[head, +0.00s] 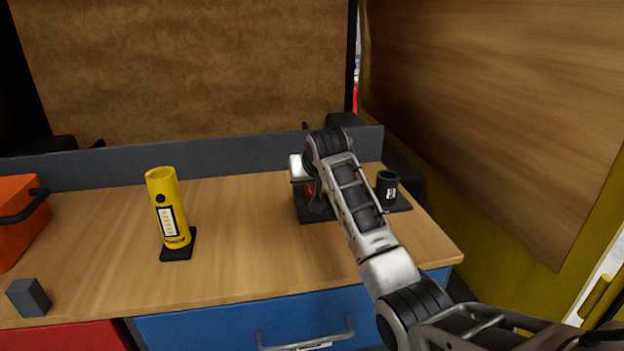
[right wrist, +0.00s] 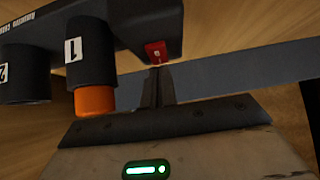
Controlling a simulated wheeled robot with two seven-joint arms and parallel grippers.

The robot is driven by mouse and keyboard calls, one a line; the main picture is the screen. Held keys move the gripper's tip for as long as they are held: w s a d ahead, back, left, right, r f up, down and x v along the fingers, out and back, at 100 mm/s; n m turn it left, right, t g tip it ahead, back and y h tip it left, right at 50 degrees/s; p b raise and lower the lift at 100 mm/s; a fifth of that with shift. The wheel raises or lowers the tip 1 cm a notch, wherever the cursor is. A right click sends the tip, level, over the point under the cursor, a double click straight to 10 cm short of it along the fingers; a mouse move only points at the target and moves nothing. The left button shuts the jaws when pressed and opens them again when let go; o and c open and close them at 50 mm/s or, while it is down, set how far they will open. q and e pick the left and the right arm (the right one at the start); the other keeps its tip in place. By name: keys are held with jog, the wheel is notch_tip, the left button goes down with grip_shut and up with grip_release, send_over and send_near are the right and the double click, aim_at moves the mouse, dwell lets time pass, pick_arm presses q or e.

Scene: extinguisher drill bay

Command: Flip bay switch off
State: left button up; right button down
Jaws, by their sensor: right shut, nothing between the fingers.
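The bay switch is a small red rocker (right wrist: 155,51) on the end of a dark housing in the right wrist view, with a pale mark on it. My right gripper (right wrist: 157,73) is shut and empty, its fingertips just below the rocker; I cannot tell whether they touch. In the head view my right arm covers much of the black-based unit (head: 315,213) at the back right of the bench, and a bit of red (head: 309,189) shows beside the arm. My left gripper is not in view.
A black cup marked 2 (head: 387,188) stands right of my arm. In the wrist view, a cylinder marked 1 (right wrist: 88,50) has an orange end. A yellow cylinder (head: 168,210), orange case (head: 18,222) and grey block (head: 29,297) stand left. The mid-bench is clear.

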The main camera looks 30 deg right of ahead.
aim_at(311, 192)
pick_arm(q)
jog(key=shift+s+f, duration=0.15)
pick_arm(e)
notch_tip(311, 192, up, 3)
jog(key=p, duration=0.2)
jog(key=shift+s+p, duration=0.15)
jog(key=shift+p, duration=0.15)
jog(key=shift+s+a+r+b, duration=0.1)
jog(key=shift+r+b, duration=0.4)
jog(key=shift+r, duration=0.1)
pick_arm(q)
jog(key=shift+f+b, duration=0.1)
jog(key=shift+b, duration=0.6)
pick_arm(e)
jog(key=s+f+v, duration=0.1)
jog(key=v, duration=0.8)
jog(key=shift+s+a, duration=0.15)
jog(key=shift+s, duration=0.35)
jog(key=shift+r, duration=0.1)
